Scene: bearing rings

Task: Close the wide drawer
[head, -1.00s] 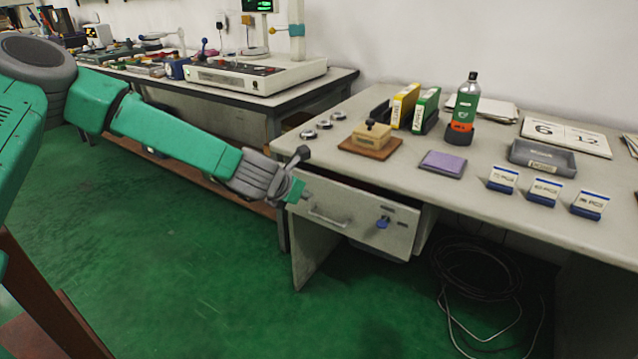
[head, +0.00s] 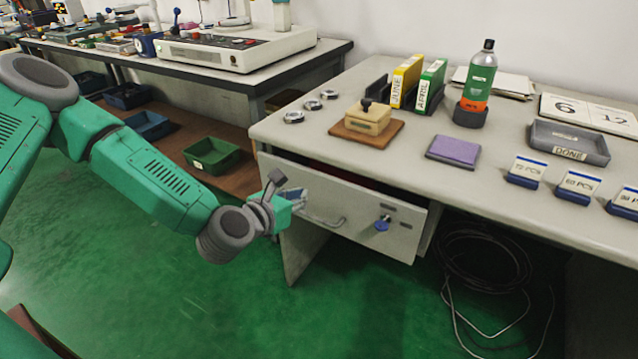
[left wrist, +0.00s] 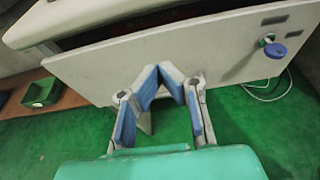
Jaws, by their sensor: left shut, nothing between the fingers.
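The wide drawer (head: 350,212) is a pale grey front under the left part of the desk. It stands partly out, with a dark gap and some red inside showing above its top edge. It has a bar handle (head: 326,221) and a lock with a blue key (head: 382,224). My left gripper (head: 298,194) is shut and empty at the left end of the drawer front, left of the handle. In the left wrist view its fingertips (left wrist: 170,72) point at the drawer front (left wrist: 225,50); I cannot tell whether they touch. My right gripper is out of view.
The desk top (head: 330,130) holds a stamp on a brown board (head: 366,126), binders, a green bottle (head: 480,78), a purple pad (head: 453,151) and a grey tray (head: 568,143). Black cable (head: 480,258) lies coiled under the desk. A green bin (head: 212,155) sits on the left bench's low shelf.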

